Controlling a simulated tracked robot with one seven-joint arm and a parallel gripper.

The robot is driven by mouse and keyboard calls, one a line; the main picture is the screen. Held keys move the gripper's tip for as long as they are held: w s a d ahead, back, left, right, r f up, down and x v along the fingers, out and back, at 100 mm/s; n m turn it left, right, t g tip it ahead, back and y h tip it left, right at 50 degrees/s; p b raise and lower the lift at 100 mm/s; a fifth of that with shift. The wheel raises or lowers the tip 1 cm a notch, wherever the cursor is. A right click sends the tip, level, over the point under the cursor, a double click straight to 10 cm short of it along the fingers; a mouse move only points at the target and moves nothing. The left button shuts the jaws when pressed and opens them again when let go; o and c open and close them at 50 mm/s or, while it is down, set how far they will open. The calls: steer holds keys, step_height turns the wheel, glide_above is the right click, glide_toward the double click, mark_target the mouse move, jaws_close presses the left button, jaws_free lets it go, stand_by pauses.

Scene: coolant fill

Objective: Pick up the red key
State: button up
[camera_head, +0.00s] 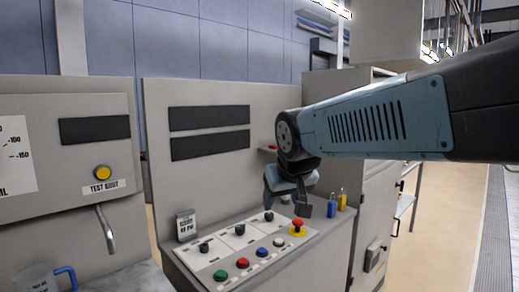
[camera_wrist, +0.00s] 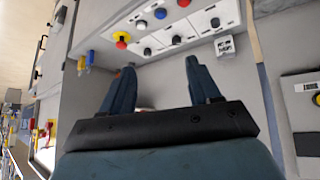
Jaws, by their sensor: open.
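A small red item (camera_head: 271,147), perhaps the red key, shows on a small ledge on the panel's upright face, just left of my arm in the head view. It is partly hidden and too small to identify surely. In the wrist view a pale, reddish patch (camera_wrist: 146,109) shows just behind the gripper body, mostly hidden. My gripper (camera_head: 286,204) is open and empty above the right part of the control panel, below and apart from that ledge. Its two fingers (camera_wrist: 161,63) stand spread in the wrist view, with bare grey surface between them.
The sloped control panel (camera_head: 222,256) bears coloured buttons, knobs and a red emergency stop (camera_head: 298,223) close to my gripper. A blue padlock (camera_head: 332,206) and a yellow padlock (camera_head: 342,199) stand right of it. A jug (camera_head: 38,280) sits under the spout (camera_head: 106,228) at left.

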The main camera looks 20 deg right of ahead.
steer(key=w+d+r+t+h, duration=0.1)
steer(key=w+d+r+t, duration=0.25)
steer(key=w+d, duration=0.45)
steer(key=w+d+r+t, duration=0.2)
steer(key=w+d+r, duration=0.25)
steer(key=w, duration=0.85)
steer(key=w+d+r+t+h, duration=0.15)
steer(key=w+d+r, duration=0.35)
steer(key=w, duration=0.5)
steer(key=w+d+f+n+t+y, duration=0.25)
steer(key=w+d+f+y, duration=0.2)
steer(key=w+d, duration=0.25)
steer(key=n+g+y, duration=0.2)
steer(key=n+y, duration=0.1)
steer(key=y, duration=0.2)
glide_toward(271, 147)
steer(key=shift+m, duration=0.25)
steer(key=shift+w+d+r+x, duration=0.1)
steer(key=shift+d+x, duration=0.15)
steer(key=shift+x, duration=1.2)
steer(key=shift+w+d+r+x, duration=0.1)
steer(key=shift+d+x, duration=0.1)
steer(key=shift+x, duration=1.25)
steer(key=shift+w+d+r+x, duration=0.1)
steer(key=shift+d+x, duration=0.15)
steer(key=shift+x, duration=1.2)
steer(key=c, duration=1)
